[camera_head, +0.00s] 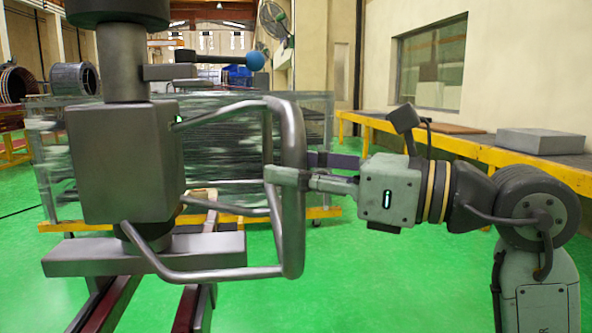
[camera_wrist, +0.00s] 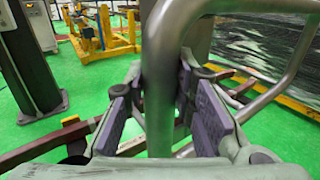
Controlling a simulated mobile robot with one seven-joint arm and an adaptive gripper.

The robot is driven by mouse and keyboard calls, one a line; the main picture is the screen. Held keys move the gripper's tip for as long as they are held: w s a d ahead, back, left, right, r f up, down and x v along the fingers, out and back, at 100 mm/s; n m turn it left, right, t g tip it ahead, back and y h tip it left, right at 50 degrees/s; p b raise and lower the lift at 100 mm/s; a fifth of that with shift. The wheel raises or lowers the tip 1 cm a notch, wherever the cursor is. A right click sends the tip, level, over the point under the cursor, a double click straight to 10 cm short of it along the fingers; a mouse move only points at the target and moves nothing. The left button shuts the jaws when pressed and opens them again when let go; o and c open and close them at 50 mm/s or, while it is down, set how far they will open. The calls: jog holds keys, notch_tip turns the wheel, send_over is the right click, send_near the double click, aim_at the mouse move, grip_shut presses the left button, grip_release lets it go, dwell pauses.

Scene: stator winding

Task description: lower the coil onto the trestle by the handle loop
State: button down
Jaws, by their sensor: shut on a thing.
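A grey metal handle loop (camera_head: 292,235) sticks out to the right from a grey block-shaped body (camera_head: 122,165) in the head view. My gripper (camera_head: 288,173) comes from the right and is shut on the loop's upright bar. In the wrist view the bar (camera_wrist: 159,115) runs between the purple pads of my gripper (camera_wrist: 162,82). A flat grey crosspiece (camera_head: 205,256) sits under the body. Dark red trestle beams (camera_head: 187,308) run below it; I cannot tell whether they touch. I cannot make out a coil separate from these grey parts.
A lever with a blue ball (camera_head: 255,60) is above the loop. A wrapped stack (camera_head: 325,120) on a yellow frame stands behind. A yellow-edged bench (camera_head: 480,148) with a grey slab (camera_head: 540,140) is at the right. Green floor is clear between.

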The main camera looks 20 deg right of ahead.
jog(key=shift+w+a+f, duration=0.1)
jog(key=shift+a+f, duration=0.05)
jog(key=shift+f, duration=0.3)
jog(key=c, duration=1.6)
grip_release()
jog(key=shift+w, duration=0.1)
jog(key=shift+c, duration=0.2)
jog(key=o, duration=0.4)
jog(key=shift+r, duration=0.15)
jog(key=shift+c, duration=0.2)
jog(key=v, duration=1.2)
jog(key=shift+d+r, duration=0.1)
jog(key=shift+d, duration=0.1)
